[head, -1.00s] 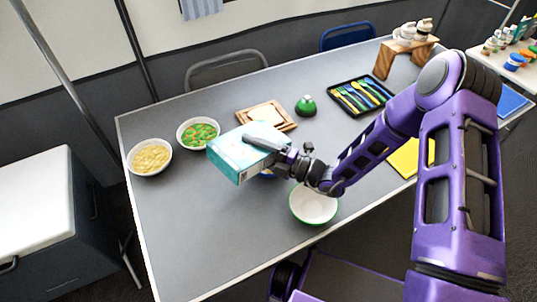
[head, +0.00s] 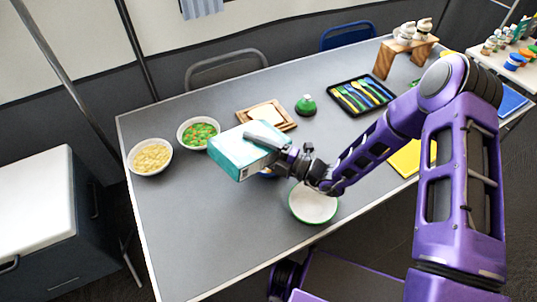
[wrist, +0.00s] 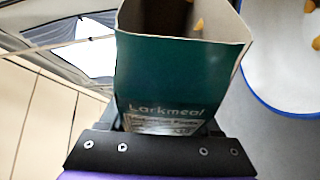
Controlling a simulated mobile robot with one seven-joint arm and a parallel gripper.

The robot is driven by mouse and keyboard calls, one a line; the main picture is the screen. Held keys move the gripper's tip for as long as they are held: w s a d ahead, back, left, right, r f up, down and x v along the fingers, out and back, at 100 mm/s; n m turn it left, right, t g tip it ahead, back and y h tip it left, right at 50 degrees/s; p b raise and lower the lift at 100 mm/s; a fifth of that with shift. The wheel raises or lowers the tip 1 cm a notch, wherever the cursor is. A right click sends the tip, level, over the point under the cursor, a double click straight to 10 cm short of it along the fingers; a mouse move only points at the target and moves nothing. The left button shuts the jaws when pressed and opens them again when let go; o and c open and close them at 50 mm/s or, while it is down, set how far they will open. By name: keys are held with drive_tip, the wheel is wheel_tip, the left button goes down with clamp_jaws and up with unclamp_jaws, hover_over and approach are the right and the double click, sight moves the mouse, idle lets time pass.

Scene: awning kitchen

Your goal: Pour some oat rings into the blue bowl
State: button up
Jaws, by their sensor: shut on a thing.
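My gripper (head: 268,146) is shut on a teal and white oat ring box (head: 236,155) and holds it tilted above the table. In the wrist view the box (wrist: 175,85) has an open top, with a few tan pieces near its mouth. The blue bowl (head: 268,175) is mostly hidden under the box and gripper in the head view. In the wrist view its white inside and blue rim (wrist: 257,92) show at the right, beside the box mouth. A few tan pieces lie in it.
A white bowl with a green rim (head: 313,204) stands close to the gripper. Bowls of yellow food (head: 150,157) and green-orange food (head: 198,133) stand at the left. The front left table is clear.

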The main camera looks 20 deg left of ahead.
drive_tip(key=shift+w+d+r+m+t+y+p, duration=0.15)
drive_tip(key=shift+w+r+m+y+p, duration=0.25)
drive_tip(key=shift+m, duration=0.65)
drive_tip(key=shift+w+d+r+m+t+y+p, duration=0.15)
drive_tip(key=shift+w+r+m+y+p, duration=0.25)
drive_tip(key=shift+m, duration=0.65)
idle(3.3)
